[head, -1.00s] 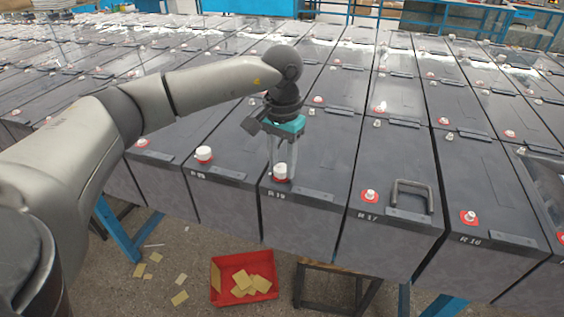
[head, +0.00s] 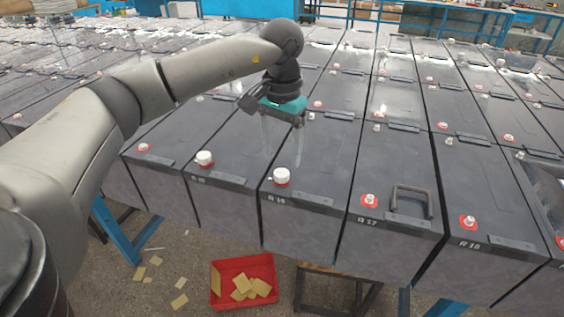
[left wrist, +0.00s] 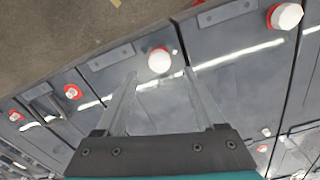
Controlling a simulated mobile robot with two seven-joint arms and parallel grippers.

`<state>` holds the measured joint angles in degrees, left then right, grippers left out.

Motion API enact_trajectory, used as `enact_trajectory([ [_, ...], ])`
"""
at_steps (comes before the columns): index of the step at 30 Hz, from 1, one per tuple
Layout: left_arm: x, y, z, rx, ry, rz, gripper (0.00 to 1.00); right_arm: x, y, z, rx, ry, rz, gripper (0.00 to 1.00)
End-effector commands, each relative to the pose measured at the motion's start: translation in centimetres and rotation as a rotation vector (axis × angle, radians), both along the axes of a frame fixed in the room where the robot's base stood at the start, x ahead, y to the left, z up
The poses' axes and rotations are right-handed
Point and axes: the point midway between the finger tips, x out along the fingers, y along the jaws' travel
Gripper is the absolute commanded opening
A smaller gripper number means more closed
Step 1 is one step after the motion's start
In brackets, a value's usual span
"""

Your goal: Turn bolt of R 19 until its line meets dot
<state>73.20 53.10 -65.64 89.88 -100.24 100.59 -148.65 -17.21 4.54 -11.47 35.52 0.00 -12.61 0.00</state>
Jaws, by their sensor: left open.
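My left gripper (head: 281,160) is open and empty. It hangs just above and behind a white-capped bolt (head: 281,176) with a red base, on a dark battery (head: 310,187) left of the one marked R 17. In the left wrist view this white cap (left wrist: 159,61) shows just beyond and between the fingertips (left wrist: 161,74), apart from both. The label on this battery is too small to read surely as R 19. Another white-capped bolt (head: 204,158) stands on the battery to its left. No line or dot can be made out. My right gripper is not in view.
Another red-based bolt (head: 468,222) is further right. Batteries stand close together in rows behind. A red bin (head: 216,297) with yellowish pieces is on the floor in front.

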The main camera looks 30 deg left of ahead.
Motion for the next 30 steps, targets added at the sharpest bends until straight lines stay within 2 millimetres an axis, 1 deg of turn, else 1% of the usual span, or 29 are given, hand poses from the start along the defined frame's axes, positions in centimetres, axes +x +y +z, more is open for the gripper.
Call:
enact_trajectory([
  [1, 0.1, -0.1, 1.6, -0.002, -0.006, -0.001, 0.71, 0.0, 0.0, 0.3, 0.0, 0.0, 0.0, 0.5],
  [6, 0.1, -0.1, 5.7, -0.002, -0.005, -0.001, 0.71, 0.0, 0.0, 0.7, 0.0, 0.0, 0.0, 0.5],
  [9, 0.1, -0.1, 7.6, -0.001, -0.004, -0.001, 0.71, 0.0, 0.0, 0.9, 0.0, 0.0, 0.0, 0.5],
  [12, 0.1, -0.1, 9.0, -0.001, -0.002, -0.002, 0.71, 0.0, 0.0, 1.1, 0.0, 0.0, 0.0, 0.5],
  [15, 0.0, 0.0, 9.8, -0.001, -0.001, -0.001, 0.71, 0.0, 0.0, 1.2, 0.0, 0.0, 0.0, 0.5],
  [18, 0.0, 0.0, 10.2, -0.001, 0.0, -0.001, 0.71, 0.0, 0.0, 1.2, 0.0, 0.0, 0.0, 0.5],
  [30, 0.0, 0.0, 10.3, -0.001, 0.0, -0.001, 0.71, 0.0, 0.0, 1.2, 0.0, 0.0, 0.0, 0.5],
])
